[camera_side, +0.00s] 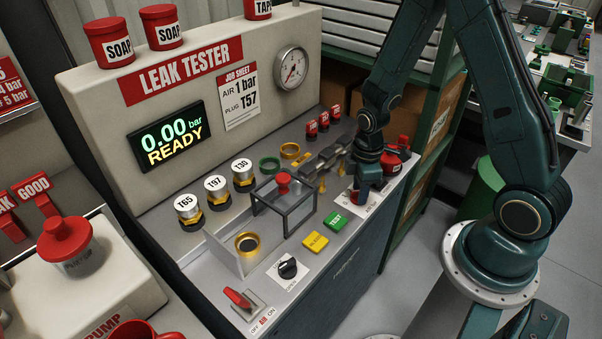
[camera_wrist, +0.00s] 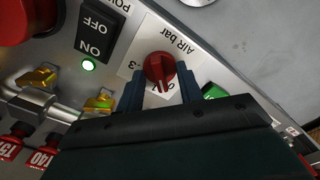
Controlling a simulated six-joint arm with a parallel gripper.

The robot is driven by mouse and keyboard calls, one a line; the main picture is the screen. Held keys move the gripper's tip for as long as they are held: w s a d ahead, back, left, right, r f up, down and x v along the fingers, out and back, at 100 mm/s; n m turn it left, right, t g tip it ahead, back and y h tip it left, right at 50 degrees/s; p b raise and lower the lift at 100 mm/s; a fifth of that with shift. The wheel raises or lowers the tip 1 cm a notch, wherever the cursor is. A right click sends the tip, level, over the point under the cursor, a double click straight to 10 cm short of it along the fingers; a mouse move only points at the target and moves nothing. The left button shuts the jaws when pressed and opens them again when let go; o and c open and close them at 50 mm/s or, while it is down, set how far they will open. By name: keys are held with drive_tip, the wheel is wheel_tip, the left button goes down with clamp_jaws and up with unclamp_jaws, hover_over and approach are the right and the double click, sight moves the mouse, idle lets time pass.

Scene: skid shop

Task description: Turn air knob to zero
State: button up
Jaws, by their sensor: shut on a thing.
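The red air knob (camera_wrist: 159,70) sits on a white label reading "AIR bar" in the wrist view. My gripper (camera_wrist: 158,88) is over it, with one dark finger on each side, shut on the knob. The label's numbers are partly covered by the knob and fingers, so I cannot tell the exact setting. In the side view my gripper (camera_side: 362,192) points down at the right end of the panel and hides most of the knob. The display (camera_side: 166,137) reads "0.00 bar READY". The round gauge (camera_side: 291,68) is on the upright panel.
A power switch (camera_wrist: 97,34) with a lit green light stands beside the knob. A large red button (camera_side: 396,147) is behind my gripper. The green TEST button (camera_side: 336,221) and yellow button (camera_side: 315,243) are in front. A clear-walled guard (camera_side: 300,216) stands left of my gripper.

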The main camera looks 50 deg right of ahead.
drive_tip(key=shift+f, duration=0.5)
drive_tip(key=o, duration=0.3)
drive_tip(key=shift+r, duration=0.1)
drive_tip(key=shift+w+r, duration=0.15)
drive_tip(key=shift+r, duration=3.55)
